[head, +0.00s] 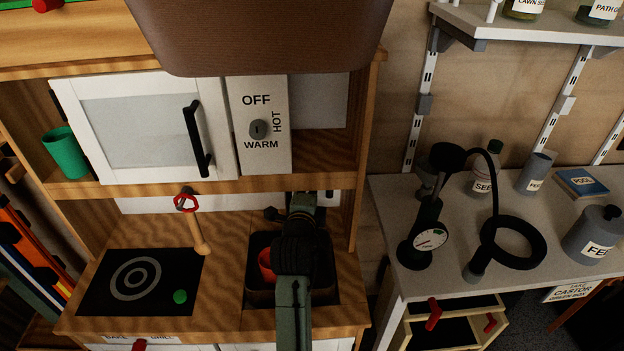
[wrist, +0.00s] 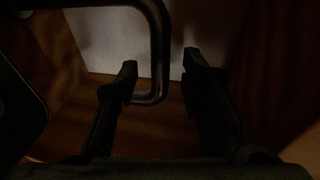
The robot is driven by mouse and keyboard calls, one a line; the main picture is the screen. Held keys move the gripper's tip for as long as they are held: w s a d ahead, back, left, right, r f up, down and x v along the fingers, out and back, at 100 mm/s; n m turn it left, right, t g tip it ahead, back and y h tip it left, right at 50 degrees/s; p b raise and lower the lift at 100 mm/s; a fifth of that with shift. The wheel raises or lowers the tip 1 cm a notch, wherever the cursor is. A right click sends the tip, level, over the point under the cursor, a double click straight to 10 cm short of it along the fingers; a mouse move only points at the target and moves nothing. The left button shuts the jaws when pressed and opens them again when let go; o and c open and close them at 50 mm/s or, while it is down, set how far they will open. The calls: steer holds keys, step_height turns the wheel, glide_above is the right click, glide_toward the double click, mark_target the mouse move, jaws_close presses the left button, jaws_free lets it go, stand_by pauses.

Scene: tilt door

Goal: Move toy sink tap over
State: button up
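The toy sink tap (wrist: 160,45) shows in the wrist view as a dark bent tube coming down from the top and curling back to the left. My gripper (wrist: 160,66) is open, with one finger on each side of the tube's upright part. I cannot tell whether a finger touches it. In the head view my gripper (head: 312,199) reaches over the toy sink (head: 258,243) toward the kitchen's back wall. My arm and gripper hide most of the tap and part of the sink there.
A red object (head: 266,264) sits in the sink. A wooden-handled utensil (head: 199,232) hangs left of the sink, above the black hob (head: 110,292). The shelf (head: 337,180) lies just above my gripper. A side panel (head: 361,190) stands close on the right.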

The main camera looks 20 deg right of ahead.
steer(key=shift+x, duration=1.7)
jaws_close()
